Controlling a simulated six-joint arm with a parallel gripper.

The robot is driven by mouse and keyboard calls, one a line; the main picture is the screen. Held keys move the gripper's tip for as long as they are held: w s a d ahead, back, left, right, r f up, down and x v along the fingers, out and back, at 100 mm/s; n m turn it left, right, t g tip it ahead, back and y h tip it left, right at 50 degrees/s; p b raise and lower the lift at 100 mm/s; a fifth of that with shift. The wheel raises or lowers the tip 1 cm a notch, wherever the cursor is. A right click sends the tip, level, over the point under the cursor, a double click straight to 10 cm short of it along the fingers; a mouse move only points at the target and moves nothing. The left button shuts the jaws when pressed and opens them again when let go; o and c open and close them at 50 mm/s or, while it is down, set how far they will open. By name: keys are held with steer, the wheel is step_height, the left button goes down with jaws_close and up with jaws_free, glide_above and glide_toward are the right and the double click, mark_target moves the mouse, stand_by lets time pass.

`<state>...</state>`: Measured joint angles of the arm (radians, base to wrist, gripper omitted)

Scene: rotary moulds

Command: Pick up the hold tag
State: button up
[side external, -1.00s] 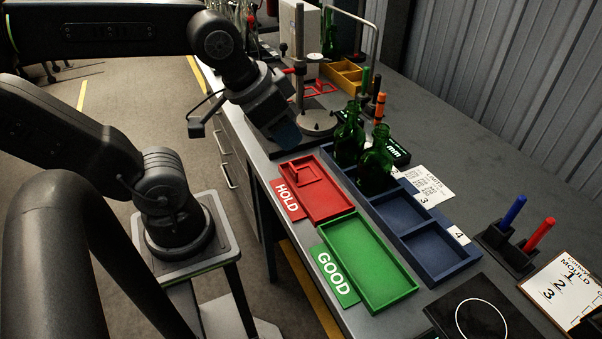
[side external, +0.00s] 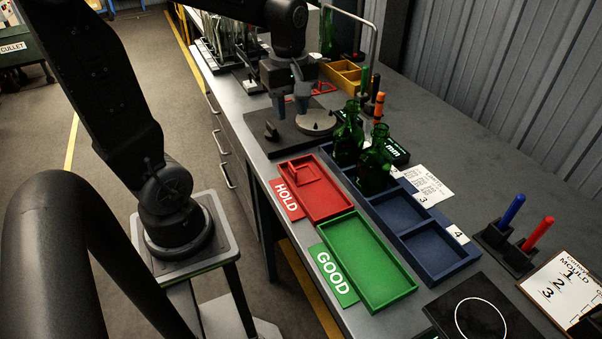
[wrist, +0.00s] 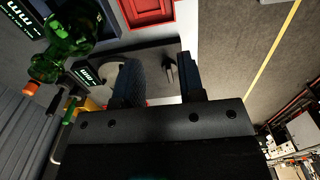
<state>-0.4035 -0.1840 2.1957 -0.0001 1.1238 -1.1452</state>
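My gripper (side external: 289,108) is above the dark gauge base at the back of the bench, fingers pointing down. In the wrist view its two fingers (wrist: 160,88) are apart with nothing held between them. I cannot identify the hold tag for certain. A small red square piece with an upright stub (side external: 304,174) lies in the far end of the red HOLD tray (side external: 330,205), to the front of my gripper. The red tray also shows at the top of the wrist view (wrist: 150,10).
The gauge's round grey plate (side external: 316,122) is close beside my fingers. Green bottles (side external: 376,165) stand in the blue divided tray (side external: 437,248). A green GOOD tray (side external: 368,262) is nearer the camera. A red outline (side external: 322,88) and yellow box (side external: 345,74) lie behind the gripper.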

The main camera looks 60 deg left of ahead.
glide_above(290, 163)
step_height(290, 163, down, 8)
steer(key=shift+w+a+f, duration=0.1)
steer(key=shift+w+f, duration=0.05)
steer(key=shift+f, duration=0.1)
steer(key=shift+s+f, duration=0.2)
steer(key=shift+f, duration=2.5)
steer(key=shift+c, duration=0.2)
jaws_close()
